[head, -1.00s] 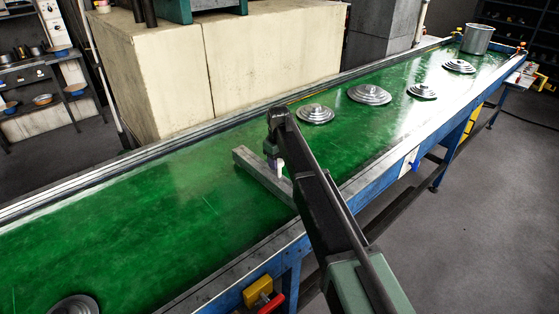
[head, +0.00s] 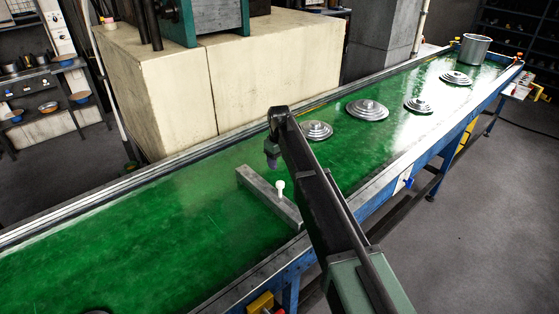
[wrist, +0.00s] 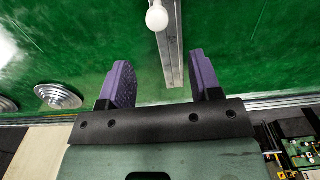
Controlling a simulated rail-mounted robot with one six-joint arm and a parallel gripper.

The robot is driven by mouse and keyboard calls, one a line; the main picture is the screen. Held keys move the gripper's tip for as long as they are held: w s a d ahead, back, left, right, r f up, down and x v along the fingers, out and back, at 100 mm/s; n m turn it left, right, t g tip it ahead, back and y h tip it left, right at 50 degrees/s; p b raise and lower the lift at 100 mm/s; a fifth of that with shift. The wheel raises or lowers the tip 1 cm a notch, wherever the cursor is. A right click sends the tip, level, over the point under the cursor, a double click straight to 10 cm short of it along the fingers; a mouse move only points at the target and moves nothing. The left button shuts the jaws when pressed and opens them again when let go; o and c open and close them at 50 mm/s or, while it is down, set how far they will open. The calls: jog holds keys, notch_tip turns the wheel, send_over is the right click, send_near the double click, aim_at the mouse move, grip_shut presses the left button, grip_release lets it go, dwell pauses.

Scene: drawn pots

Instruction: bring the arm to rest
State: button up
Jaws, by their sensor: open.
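My gripper (head: 271,163) hangs over the green belt, empty. In the wrist view my gripper (wrist: 162,80) shows two purple fingers spread wide apart with nothing between them. A white round-topped knob (head: 280,188) stands on a grey bar (head: 262,192) that lies across the belt, just below and right of the gripper in the head view. In the wrist view the knob (wrist: 157,18) lies beyond the fingertips, apart from them, and the bar (wrist: 172,60) runs down between the fingers.
Several stepped metal lids, such as the large one (head: 367,109), lie on the green belt (head: 130,230) beyond the bar. A metal pot (head: 474,49) stands at the far end. A pale block (head: 260,90) stands behind the belt. The near-left belt is mostly clear.

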jog(key=s+d+f+m+b, duration=0.2)
jog(key=s+d, duration=0.5)
jog(key=s, duration=0.4)
jog(key=s+d+f+m+b, duration=0.3)
jog(key=s+d, duration=0.4)
jog(key=s, duration=0.5)
jog(key=s+d+f+m+b, duration=0.3)
jog(key=s+d, duration=0.5)
jog(key=s, duration=0.3)
jog(key=shift+s+f+m+b, duration=0.25)
jog(key=shift+s+m+b, duration=0.15)
jog(key=shift+m, duration=0.1)
jog(key=shift+w, duration=0.1)
